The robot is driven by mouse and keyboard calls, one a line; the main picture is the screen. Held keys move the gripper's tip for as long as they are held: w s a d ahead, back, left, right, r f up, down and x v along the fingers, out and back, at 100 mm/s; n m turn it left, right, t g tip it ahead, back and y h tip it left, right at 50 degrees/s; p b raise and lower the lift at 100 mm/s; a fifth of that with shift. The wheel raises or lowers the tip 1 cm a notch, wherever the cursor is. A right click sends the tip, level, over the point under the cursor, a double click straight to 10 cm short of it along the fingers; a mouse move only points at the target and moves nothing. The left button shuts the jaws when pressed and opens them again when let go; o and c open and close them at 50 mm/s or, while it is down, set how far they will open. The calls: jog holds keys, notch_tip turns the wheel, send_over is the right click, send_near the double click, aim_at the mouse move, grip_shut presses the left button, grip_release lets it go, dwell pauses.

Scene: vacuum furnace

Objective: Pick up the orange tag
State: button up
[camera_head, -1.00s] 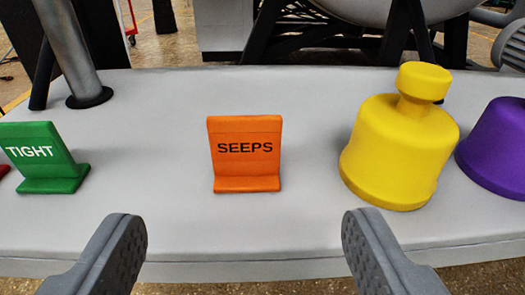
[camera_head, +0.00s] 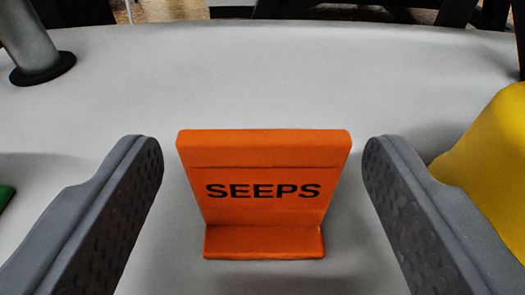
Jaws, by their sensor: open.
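The orange tag (camera_head: 264,165) stands upright on the grey table, with "SEEPS" in black on its face and a flat foot towards me. My gripper (camera_head: 262,160) is open, with one finger to the left of the tag and the other to its right. A narrow gap shows between each finger and the tag's edges. Nothing is held.
The grey table top (camera_head: 270,70) is clear behind the tag. A yellow weight-like object (camera_head: 492,155) stands close beyond the right finger. A sliver of a green tag (camera_head: 5,196) shows at the left edge. A grey post (camera_head: 28,45) rises at the back left.

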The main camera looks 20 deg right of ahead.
aim_at(266, 189)
jog(key=shift+b+x, duration=0.4)
jog(key=shift+x, duration=1.15)
jog(key=c, duration=1)
jog(key=shift+r, duration=0.1)
jog(key=shift+c, duration=0.2)
